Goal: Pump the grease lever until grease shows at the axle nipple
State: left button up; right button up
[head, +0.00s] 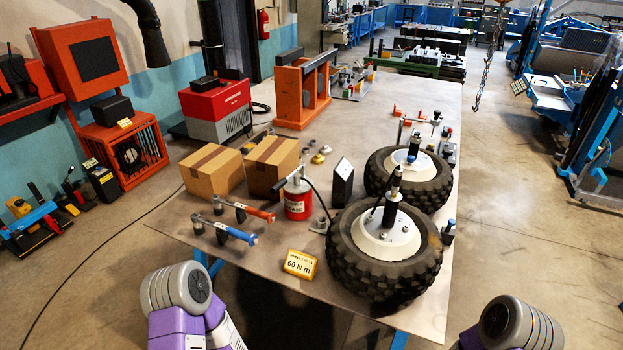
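A red grease can (297,204) with a pale label stands upright on the table, left of the two wheels. A lever (286,179) slants at its top, and a thin dark hose arches from it to the right. The near wheel (352,262) lies flat, with a white hub and a dark axle post (393,205) standing up from it. The far wheel (440,192) lies behind it with a similar post. The nipple is too small to make out, and I cannot see any grease. Only grey and purple links of my arms show at the bottom; both grippers are out of view.
Two cardboard boxes (212,172) stand left of the can. Two torque wrenches, one orange-handled (252,211) and one blue-handled (236,233), lie in front. A yellow sign (300,264) and a black block (342,182) are near the can. The table's front middle is mostly bare.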

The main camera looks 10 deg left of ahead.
aim_at(282, 183)
jog(key=k, duration=0.65)
jog(key=u, duration=0.5)
jog(key=i, duration=0.55)
jog(key=u, duration=0.7)
jog(key=i, duration=0.8)
jog(key=z, duration=0.7)
jog(key=i, duration=0.55)
jog(key=z, duration=0.45)
